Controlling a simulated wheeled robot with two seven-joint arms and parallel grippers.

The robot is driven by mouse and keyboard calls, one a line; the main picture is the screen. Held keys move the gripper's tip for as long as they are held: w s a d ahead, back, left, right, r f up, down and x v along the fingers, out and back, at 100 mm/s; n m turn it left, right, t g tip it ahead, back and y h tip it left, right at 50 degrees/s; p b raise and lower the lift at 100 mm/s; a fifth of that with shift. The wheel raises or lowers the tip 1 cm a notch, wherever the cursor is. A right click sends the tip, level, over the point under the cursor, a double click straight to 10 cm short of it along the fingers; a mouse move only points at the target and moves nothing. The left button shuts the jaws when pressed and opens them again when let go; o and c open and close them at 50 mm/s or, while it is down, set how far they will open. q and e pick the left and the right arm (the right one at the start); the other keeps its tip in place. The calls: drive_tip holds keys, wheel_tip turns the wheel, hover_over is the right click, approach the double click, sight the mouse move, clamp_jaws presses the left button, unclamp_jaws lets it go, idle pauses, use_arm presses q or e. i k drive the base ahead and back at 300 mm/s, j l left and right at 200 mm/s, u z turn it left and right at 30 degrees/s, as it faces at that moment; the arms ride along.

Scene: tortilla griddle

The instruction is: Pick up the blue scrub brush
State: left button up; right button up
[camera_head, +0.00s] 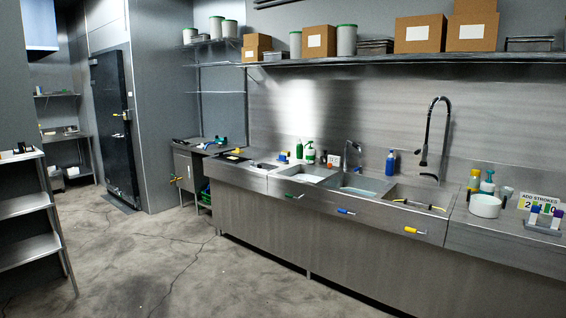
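A small blue item with a pale end (346,211) shows against the front of the long steel sink unit (330,245), below the middle basins. It looks like a brush handle, but it is too small to be sure it is the scrub brush. Similar green (293,196) and yellow (414,230) items show along the same front. Another blue object (222,140) lies on the far left counter; its kind is unclear. Neither of my grippers is in view.
Open concrete floor (190,255) lies before the sink unit. A steel shelf rack (28,207) stands at the left edge. A tall faucet (446,130), bottles and a white pot (485,206) are on the unit. Boxes (418,33) sit on the wall shelf.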

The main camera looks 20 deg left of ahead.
sight(282, 159)
drive_tip(key=i+j+u, duration=0.5)
drive_tip(key=i, duration=0.15)
drive_tip(key=i+j+u, duration=0.25)
drive_tip(key=i, duration=0.8)
drive_tip(key=i+u, duration=0.3)
drive_tip(key=i, duration=0.8)
drive_tip(key=i+z, duration=0.2)
drive_tip(key=i, duration=0.3)
drive_tip(key=i+j+z, duration=0.25)
drive_tip(key=i, duration=0.3)
drive_tip(key=i+j+z, duration=0.2)
drive_tip(key=i, duration=0.3)
drive_tip(key=i+j+z, duration=0.25)
drive_tip(key=i, duration=0.2)
